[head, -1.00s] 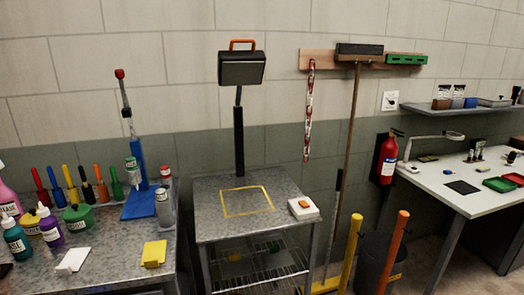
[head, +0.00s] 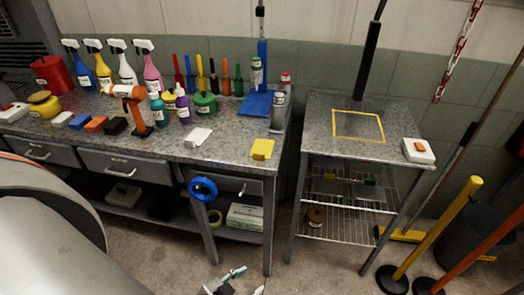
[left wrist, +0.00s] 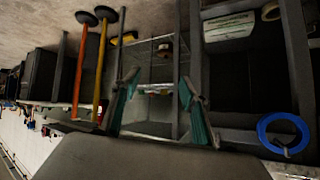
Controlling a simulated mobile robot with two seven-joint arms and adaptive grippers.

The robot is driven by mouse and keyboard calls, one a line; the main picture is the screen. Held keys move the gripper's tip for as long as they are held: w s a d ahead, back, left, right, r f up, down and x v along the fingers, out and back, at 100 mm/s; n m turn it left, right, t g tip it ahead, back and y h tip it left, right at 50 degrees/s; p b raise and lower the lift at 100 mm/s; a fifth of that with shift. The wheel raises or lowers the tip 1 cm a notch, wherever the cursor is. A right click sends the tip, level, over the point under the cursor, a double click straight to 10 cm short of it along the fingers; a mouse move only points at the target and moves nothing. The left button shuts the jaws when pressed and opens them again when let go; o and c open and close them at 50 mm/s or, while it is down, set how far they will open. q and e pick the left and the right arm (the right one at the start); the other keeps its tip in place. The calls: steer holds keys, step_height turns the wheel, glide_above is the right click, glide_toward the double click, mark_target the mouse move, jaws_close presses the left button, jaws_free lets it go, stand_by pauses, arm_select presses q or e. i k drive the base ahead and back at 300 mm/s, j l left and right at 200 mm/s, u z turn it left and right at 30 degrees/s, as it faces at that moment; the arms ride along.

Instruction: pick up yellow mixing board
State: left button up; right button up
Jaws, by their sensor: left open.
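The yellow mixing board (head: 262,149) lies flat near the front right corner of the grey speckled workbench (head: 225,158) in the head view. I cannot make it out in the left wrist view. My left gripper (head: 246,282) shows at the bottom edge of the head view, low in front of the bench and well apart from the board. Its two teal-padded fingers stand apart in the left wrist view (left wrist: 158,108), with nothing between them. My right gripper is not in view.
A white board (head: 198,137) lies left of the yellow one. Bottles and cans stand farther back. A blue tape roll (head: 203,188) hangs at the bench front. A wire-shelf table (head: 318,146) stands to the right across a narrow gap. Yellow and orange posts (head: 440,225) stand farther right.

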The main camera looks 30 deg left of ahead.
mark_target(261, 150)
steer(key=j+z, duration=0.45)
steer(key=k+j+z, duration=0.1)
steer(key=j+z, duration=0.35)
steer(key=k+j+z, duration=0.1)
steer(key=j, duration=0.2)
steer(key=k+j, duration=0.1)
steer(key=j, duration=0.15)
steer(key=k+j+z, duration=0.15)
steer(key=j, duration=0.15)
